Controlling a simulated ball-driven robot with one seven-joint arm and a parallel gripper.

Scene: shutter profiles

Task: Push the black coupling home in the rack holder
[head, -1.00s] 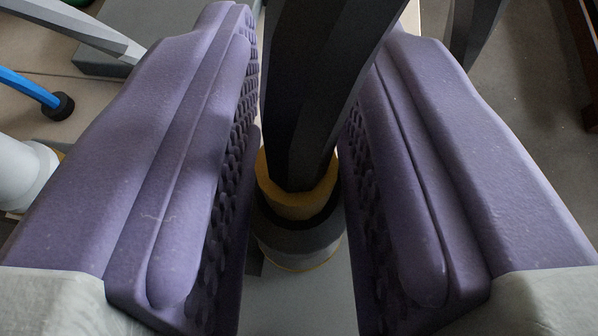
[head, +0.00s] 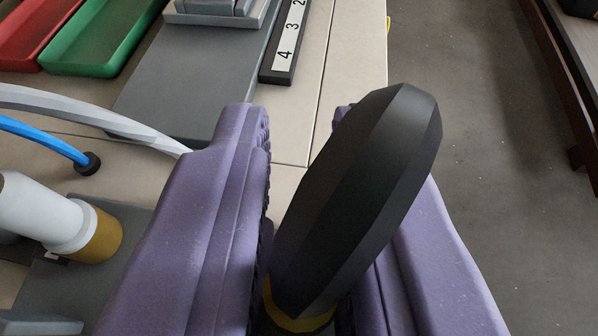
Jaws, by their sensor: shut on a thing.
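My gripper (head: 293,115) has two purple padded fingers, closed around the lower part of the black coupling. The black coupling (head: 360,190) is a dark, faceted body that leans up and to the right, past the right finger. A yellow ring (head: 300,320) shows at its lower end, near the bottom edge of the picture. The fingers and the picture edge hide what lies under that ring, so I cannot tell how deep the coupling sits. The rack holder's part beneath it is hidden too.
At left are a white coupling with a brass collar (head: 95,235), a blue hose (head: 40,138) and a grey hose (head: 90,115). Behind stand green (head: 105,45) and red (head: 35,30) trays, a grey block (head: 200,85) and a numbered strip (head: 287,45).

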